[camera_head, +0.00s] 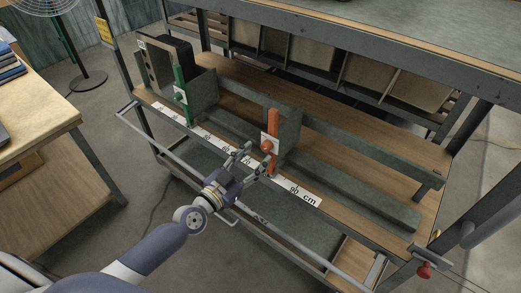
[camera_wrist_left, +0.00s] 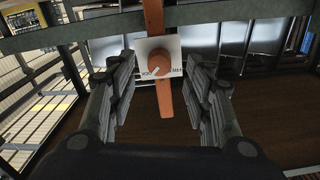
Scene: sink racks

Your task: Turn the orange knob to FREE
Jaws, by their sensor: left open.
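The orange knob (camera_head: 267,145) sits on a small white label plate on an orange upright (camera_head: 273,124) at the rack's front. In the left wrist view the knob (camera_wrist_left: 160,63) is centred between the fingers, with a pale pointer mark on it. The lettering on the plate (camera_wrist_left: 174,45) is too small to read surely. My left gripper (camera_head: 258,161) is open just in front of the knob. Its fingers (camera_wrist_left: 160,88) stand on both sides of the knob, apart from it. My right gripper is not in view.
A green upright (camera_head: 181,95) with its own plate and knob stands to the left. A white ruler strip (camera_head: 306,196) runs along the front edge. A metal rail (camera_head: 150,137) crosses before the shelf. A wooden table (camera_head: 40,98) stands at the left.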

